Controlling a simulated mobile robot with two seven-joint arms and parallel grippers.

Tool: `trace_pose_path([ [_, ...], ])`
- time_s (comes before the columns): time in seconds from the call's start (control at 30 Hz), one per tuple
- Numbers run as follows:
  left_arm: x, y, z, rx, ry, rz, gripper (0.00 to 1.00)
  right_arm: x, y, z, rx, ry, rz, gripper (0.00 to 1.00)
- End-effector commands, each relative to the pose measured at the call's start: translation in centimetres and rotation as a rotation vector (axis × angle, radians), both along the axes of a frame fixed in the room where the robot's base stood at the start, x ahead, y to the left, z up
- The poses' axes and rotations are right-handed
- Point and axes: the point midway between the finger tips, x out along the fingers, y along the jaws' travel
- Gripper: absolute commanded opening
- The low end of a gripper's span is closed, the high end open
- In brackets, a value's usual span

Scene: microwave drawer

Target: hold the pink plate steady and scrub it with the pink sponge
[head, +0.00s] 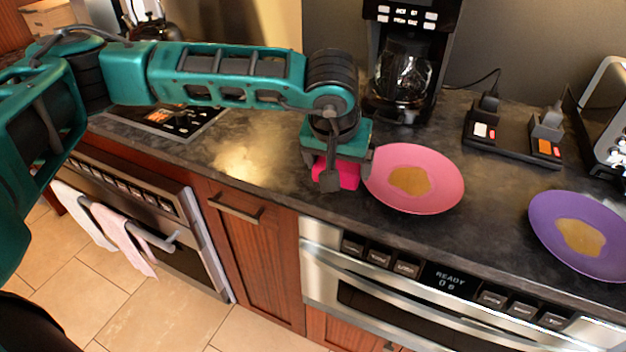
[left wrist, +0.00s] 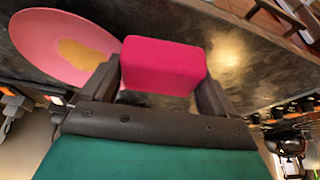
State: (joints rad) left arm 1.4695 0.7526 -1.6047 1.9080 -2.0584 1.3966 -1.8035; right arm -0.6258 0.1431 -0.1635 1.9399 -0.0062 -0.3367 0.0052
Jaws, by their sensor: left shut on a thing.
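The pink plate (head: 416,179) lies on the dark counter with a tan stain in its middle. It also shows at the upper left of the left wrist view (left wrist: 40,55). The pink sponge (left wrist: 163,68) is a deep pink block between the fingers of my left gripper (left wrist: 155,92). In the head view the sponge (head: 346,174) shows partly behind the fingers of my left gripper (head: 333,178), just left of the plate's rim. Whether the sponge touches the counter or the rim I cannot tell. My right gripper is not in view.
A purple plate (head: 580,236) with a similar stain lies at the right. A coffee maker (head: 405,60) stands behind the pink plate, and a black stand (head: 512,135) is to its right. The counter (head: 245,150) is bare left of the gripper; a drawer microwave (head: 430,285) is below the front edge.

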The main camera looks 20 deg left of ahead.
Motion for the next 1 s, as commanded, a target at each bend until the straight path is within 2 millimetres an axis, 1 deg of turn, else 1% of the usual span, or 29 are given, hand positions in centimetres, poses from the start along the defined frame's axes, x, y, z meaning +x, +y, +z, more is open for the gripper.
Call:
trace_pose_path([
  [0.03,1.5,-1.0,0.3,-0.002,0.000,0.027,0.64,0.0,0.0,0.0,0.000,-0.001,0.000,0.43],
  [0.2,5.4,-4.1,1.3,-0.002,0.000,0.136,0.64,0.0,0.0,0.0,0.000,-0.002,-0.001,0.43],
  [0.3,7.3,-6.1,1.8,-0.002,-0.001,0.203,0.64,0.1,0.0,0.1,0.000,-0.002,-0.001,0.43],
  [0.4,8.5,-8.0,2.2,-0.002,-0.001,0.266,0.64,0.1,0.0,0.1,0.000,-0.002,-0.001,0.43],
  [0.53,9.4,-10.1,2.5,0.000,-0.002,0.331,0.64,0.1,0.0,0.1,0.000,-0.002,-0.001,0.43],
  [0.67,9.7,-11.3,2.6,0.001,-0.002,0.374,0.64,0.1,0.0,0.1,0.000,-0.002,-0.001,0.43],
  [0.8,9.8,-11.8,2.6,0.002,-0.003,0.390,0.64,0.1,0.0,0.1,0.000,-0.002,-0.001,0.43],
  [1.0,9.9,-11.7,2.6,0.001,-0.004,0.392,0.64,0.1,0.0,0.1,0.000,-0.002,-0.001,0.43],
])
